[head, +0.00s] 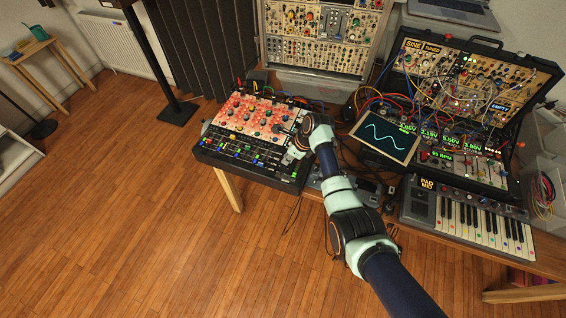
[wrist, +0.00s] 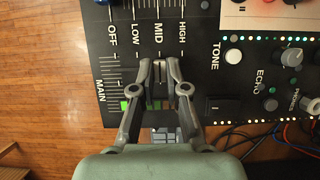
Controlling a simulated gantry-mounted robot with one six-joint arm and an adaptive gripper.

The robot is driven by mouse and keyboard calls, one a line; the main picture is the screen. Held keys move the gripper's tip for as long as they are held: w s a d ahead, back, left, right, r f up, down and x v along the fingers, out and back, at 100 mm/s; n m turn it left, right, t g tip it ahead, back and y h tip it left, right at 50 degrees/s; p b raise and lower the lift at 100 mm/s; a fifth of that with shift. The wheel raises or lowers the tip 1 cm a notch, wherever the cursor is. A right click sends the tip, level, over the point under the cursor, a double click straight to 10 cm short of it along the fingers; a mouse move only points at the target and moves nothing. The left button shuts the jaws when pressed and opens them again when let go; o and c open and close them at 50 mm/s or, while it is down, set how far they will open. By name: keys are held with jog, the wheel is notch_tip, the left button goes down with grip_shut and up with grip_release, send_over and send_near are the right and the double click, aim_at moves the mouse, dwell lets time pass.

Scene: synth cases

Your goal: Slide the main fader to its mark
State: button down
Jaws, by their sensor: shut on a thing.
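The mixer (head: 205,152) is a black console with a red-and-white knob panel, at the table's left end. In the wrist view its black panel (wrist: 220,85) carries a scale marked OFF, LOW, MID and HIGH, with MAIN printed at the left. My gripper (wrist: 158,72) is shut on the dark main fader cap (wrist: 158,70), about level with MID. The fingers hide part of the cap and slot. A green patch (wrist: 126,105) shows beside the left finger; I cannot tell whether it is the mark. In the head view my gripper (head: 298,150) is over the mixer's right front.
A TONE knob (wrist: 233,56), a dark switch (wrist: 222,105) and ECHO controls lie right of the fingers. Cables (wrist: 275,135) run along the panel's edge. A screen (head: 387,137) and a keyboard (head: 470,222) stand right of my arm. The floor at left is open.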

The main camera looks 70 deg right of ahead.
jog(key=c, duration=1.2)
grip_release()
jog(key=shift+o, duration=0.2)
jog(key=v, duration=1.2)
jog(key=shift+w, duration=0.1)
